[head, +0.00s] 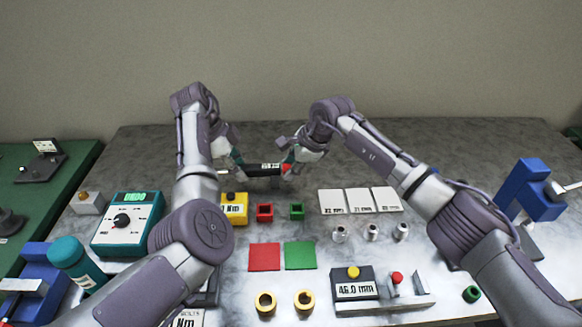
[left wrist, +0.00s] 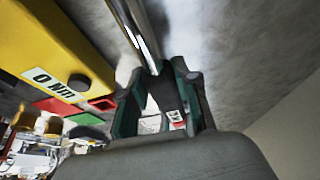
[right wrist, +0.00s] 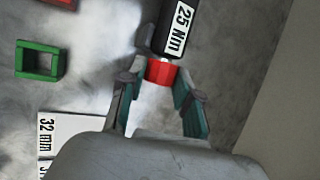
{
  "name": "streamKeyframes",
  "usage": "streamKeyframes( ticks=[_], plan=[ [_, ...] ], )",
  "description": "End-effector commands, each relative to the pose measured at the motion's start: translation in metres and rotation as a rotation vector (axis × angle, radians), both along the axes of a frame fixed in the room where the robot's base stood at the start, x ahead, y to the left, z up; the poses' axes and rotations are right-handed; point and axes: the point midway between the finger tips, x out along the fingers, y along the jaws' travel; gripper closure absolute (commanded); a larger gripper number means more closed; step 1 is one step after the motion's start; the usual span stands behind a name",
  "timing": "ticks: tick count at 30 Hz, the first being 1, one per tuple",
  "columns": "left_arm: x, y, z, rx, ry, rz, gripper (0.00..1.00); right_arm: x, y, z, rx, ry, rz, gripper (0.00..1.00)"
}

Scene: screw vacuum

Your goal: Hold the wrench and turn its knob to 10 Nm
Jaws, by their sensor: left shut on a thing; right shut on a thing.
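The wrench (head: 264,168) has a black handle and a silver shaft (left wrist: 138,28). It is held up over the back middle of the table, roughly level. My left gripper (head: 239,167) is shut on its black handle, on the left in the head view. The label (right wrist: 181,28) reads 25 Nm in the right wrist view. The red knob (right wrist: 161,71) is at the handle's right end. My right gripper (head: 289,162) is shut on that knob, its fingers on either side of it. The parts inside the left fingers are mostly hidden.
A yellow box (head: 234,209) reading 0 Nm stands close in front of my left gripper. Red (head: 265,213) and green (head: 297,211) square holders and white size cards (head: 360,201) lie in front. The table behind the wrench is clear.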

Motion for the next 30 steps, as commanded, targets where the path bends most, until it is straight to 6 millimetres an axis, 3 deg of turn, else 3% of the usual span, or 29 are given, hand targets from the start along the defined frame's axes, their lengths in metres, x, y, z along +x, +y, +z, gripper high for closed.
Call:
streamKeyframes(
  ticks=[12,29,30],
  plan=[
    [-0.0003,-0.0009,0.0012,-0.002,0.000,-0.004,1.00,0.0030,-0.0008,-0.0017,-0.017,0.190,-0.004,1.00],
    [-0.0002,-0.0007,0.0012,-0.002,0.001,-0.004,1.00,0.0028,-0.0016,-0.0011,-0.017,0.216,-0.003,1.00],
    [-0.0003,-0.0006,0.0011,-0.002,0.001,-0.004,1.00,0.0028,-0.0016,-0.0011,-0.017,0.216,-0.003,0.61]
  ],
)
